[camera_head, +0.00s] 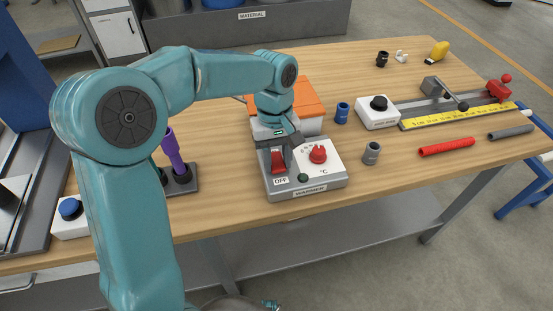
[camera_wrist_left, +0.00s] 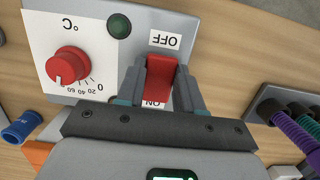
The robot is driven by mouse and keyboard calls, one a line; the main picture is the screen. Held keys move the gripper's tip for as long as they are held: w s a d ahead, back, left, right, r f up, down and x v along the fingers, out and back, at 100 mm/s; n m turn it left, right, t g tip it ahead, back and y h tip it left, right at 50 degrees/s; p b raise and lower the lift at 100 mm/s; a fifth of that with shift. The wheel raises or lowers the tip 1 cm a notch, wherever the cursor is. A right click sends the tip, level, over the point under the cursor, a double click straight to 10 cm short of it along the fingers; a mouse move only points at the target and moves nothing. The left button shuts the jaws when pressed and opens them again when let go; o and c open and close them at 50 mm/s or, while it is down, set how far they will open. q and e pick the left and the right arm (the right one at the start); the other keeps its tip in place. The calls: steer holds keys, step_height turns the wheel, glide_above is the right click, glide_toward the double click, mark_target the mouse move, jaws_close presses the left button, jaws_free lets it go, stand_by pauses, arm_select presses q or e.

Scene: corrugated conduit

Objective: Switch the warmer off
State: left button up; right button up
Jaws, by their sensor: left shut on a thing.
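The warmer (camera_head: 325,181) is a grey box with a white top on the bench. It has a red rocker switch (camera_head: 278,164), a red knob (camera_head: 318,154) and a dark green lamp (camera_head: 303,178). My left gripper (camera_head: 279,150) points down over the switch. In the left wrist view its fingers (camera_wrist_left: 160,88) are shut on the red switch (camera_wrist_left: 160,78), one on each side. The OFF label (camera_wrist_left: 165,40) is clear of the fingers, and the ON label (camera_wrist_left: 155,104) is partly hidden near the gripper. My right gripper is not in view.
An orange-lidded box (camera_head: 305,97) stands just behind the warmer. A grey fitting (camera_head: 372,153) and a blue fitting (camera_head: 342,113) stand to its right. The bench in front of the grey fitting is clear.

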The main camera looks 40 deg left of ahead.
mark_target(278, 168)
arm_select(q)
steer(key=shift+s+d+f+t+y+b, duration=0.1)
steer(key=shift+d+f+t+y+b, duration=0.15)
steer(key=shift+t+y+b, duration=0.3)
steer(key=shift+r+y, duration=0.15)
steer(key=shift+y, duration=0.1)
steer(key=shift+t, duration=0.25)
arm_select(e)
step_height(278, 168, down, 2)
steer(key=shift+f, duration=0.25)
arm_select(q)
steer(key=o, duration=1)
steer(key=shift+o, duration=0.2)
steer(key=shift+r, duration=0.1)
step_height(278, 168, up, 16)
steer(key=p, duration=0.3)
steer(key=shift+s+d+r, duration=0.15)
steer(key=shift+s+d, duration=0.05)
steer(key=shift+s, duration=0.1)
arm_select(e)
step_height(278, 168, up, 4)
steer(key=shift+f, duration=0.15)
arm_select(q)
steer(key=shift+s, duration=0.1)
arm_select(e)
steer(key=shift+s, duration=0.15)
